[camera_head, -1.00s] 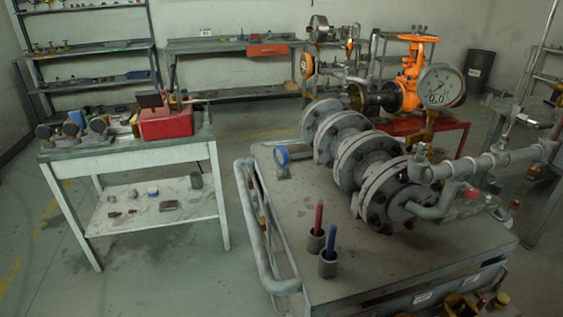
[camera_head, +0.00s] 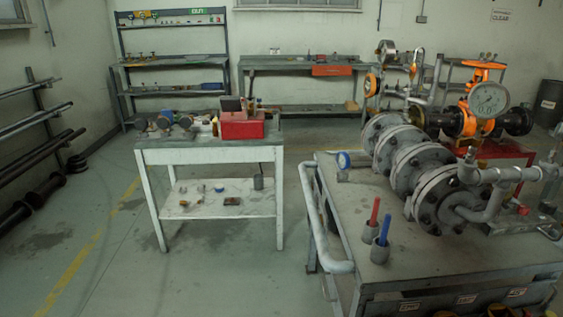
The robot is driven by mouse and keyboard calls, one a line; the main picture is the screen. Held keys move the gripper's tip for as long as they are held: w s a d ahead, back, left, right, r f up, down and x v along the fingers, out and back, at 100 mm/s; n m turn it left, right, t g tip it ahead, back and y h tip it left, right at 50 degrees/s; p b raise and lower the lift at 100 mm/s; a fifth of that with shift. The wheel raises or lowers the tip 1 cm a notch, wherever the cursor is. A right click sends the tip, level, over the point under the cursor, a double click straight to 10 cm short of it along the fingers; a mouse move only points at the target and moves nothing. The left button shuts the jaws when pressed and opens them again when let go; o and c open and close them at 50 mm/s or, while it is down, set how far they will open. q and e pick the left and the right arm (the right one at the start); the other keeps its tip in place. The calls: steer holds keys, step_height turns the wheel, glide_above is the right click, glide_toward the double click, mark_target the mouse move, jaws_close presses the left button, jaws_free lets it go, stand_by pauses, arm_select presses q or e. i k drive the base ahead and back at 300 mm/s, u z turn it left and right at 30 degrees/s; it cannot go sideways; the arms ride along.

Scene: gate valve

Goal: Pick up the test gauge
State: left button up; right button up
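Several gauges are in view, and I cannot tell which one is the test gauge. Small dark round gauges (camera_head: 163,123) stand on the left worktable (camera_head: 215,153), beside a red toolbox (camera_head: 242,127). A small blue-rimmed gauge (camera_head: 344,160) stands at the far left corner of the grey bench (camera_head: 340,200). A large white-faced dial gauge (camera_head: 489,99) sits over the orange valve (camera_head: 482,72) at the right. Neither of my grippers is in view.
Grey flanged pipework (camera_head: 425,170) fills the bench's right part. Red (camera_head: 375,211) and blue (camera_head: 385,227) handles stand in cups near its front. Pipe racks (camera_head: 35,150) line the left wall. The floor (camera_head: 110,255) left of the worktable is clear.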

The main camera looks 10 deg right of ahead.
mark_target(343, 160)
steer(key=u, duration=0.75)
steer(key=i, duration=2.85)
steer(key=z, duration=2.25)
